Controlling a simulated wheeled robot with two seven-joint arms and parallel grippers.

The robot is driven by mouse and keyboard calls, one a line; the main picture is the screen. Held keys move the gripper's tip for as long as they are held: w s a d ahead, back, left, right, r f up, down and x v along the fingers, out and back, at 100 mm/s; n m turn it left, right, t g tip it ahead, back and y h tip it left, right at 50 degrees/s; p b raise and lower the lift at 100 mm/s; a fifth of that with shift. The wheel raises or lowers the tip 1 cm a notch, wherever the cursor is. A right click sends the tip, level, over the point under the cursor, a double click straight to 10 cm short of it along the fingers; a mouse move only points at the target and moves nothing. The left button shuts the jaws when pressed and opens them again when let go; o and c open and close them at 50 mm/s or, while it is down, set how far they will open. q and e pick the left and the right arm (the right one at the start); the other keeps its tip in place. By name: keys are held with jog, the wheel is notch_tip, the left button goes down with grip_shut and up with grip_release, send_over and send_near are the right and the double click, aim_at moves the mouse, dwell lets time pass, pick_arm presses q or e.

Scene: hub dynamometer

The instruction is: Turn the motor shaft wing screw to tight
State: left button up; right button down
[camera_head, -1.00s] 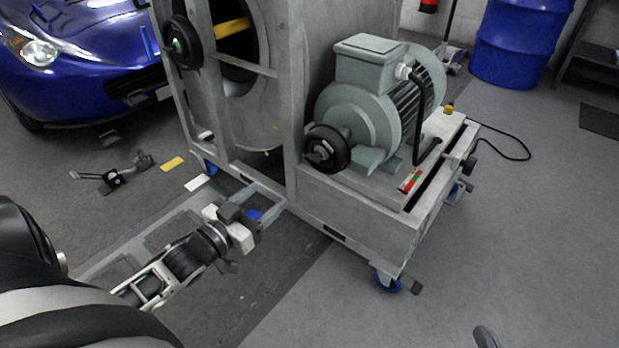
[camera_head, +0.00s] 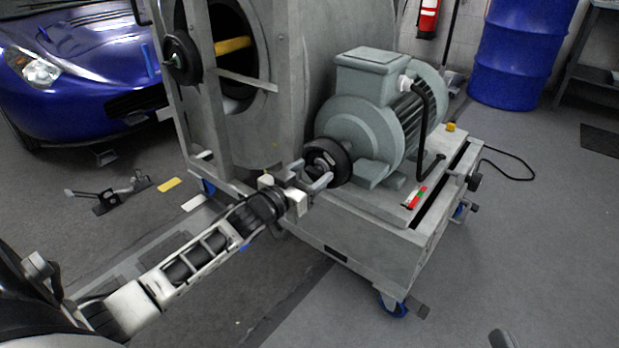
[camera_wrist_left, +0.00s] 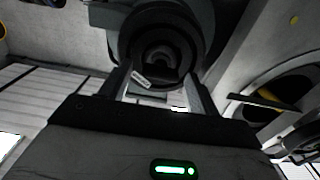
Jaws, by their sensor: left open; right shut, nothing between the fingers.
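The grey motor (camera_head: 365,125) stands on the cart with a round black hub (camera_head: 340,158) on its shaft end, facing me. My left gripper (camera_head: 308,178) is open in front of the hub, its two grey fingers spread and empty. In the left wrist view the hub's dark ringed face (camera_wrist_left: 163,45) lies just ahead, between and beyond the fingers. A small pale tab (camera_wrist_left: 141,79) shows at the hub's lower left; I cannot tell if it is the wing screw, whose shape is lost in the dark. My right gripper (camera_head: 503,340) shows only as a grey tip at the bottom edge, shut and empty.
The cart's grey frame (camera_head: 375,245) stands under the motor, and the large drum housing (camera_head: 300,80) is left of it. A black cable loops on the floor at right. A blue car (camera_head: 80,80) and blue barrel (camera_head: 520,50) stand behind.

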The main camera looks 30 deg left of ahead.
pick_arm(q)
jog(key=shift+w, duration=0.1)
jog(key=c, duration=1)
